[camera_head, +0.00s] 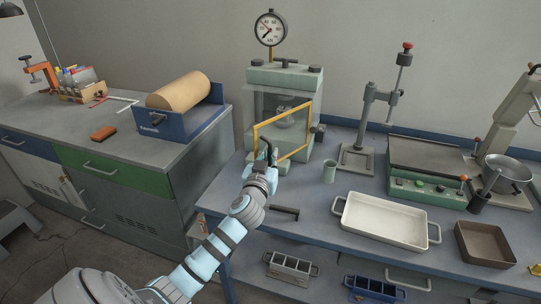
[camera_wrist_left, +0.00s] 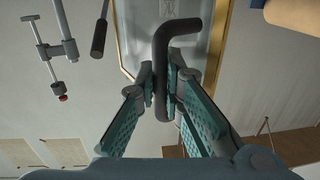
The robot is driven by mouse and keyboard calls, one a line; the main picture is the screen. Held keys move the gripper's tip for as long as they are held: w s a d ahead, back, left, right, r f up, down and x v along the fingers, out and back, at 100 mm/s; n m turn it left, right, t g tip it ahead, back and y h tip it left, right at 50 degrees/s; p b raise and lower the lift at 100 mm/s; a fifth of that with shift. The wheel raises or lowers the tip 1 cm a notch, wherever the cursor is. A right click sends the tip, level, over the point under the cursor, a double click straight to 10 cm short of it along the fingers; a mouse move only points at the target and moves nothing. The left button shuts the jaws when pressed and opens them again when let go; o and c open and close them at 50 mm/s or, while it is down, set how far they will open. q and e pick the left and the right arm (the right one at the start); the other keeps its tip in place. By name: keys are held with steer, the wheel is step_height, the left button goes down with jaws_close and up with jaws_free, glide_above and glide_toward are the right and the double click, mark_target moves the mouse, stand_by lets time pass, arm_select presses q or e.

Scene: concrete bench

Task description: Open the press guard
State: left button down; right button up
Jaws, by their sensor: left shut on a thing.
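The press (camera_head: 285,76) is a pale green machine with a dial gauge on top, standing at the back of the blue-grey bench. Its guard is a clear panel in a yellow frame (camera_head: 283,119), set at an angle to the press front, its left side standing out towards me. The guard's dark bent handle (camera_head: 268,148) is at its left side. My left gripper (camera_head: 265,166) is shut on this handle. In the left wrist view the handle (camera_wrist_left: 161,78) runs between the fingers (camera_wrist_left: 162,92), with the yellow frame (camera_wrist_left: 122,38) behind. My right gripper is not in view.
A white tray (camera_head: 380,221), a drill-like stand (camera_head: 358,158) and a green-based device (camera_head: 425,186) are further right. A blue roller stand (camera_head: 182,126) is on the left cabinet. The bench front edge lies below my gripper.

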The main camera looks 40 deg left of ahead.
arm_select(q)
steer(key=shift+n+g+y, duration=0.5)
steer(key=shift+n+y, duration=0.1)
steer(key=shift+y, duration=0.2)
steer(key=d, duration=0.1)
steer(key=d+b, duration=0.1)
steer(key=d, duration=0.1)
steer(key=d+b, duration=0.1)
steer(key=d, duration=0.1)
steer(key=shift+w, duration=0.3)
steer(key=c, duration=2)
jaws_free()
steer(key=shift+a, duration=0.1)
steer(key=shift+o, duration=0.2)
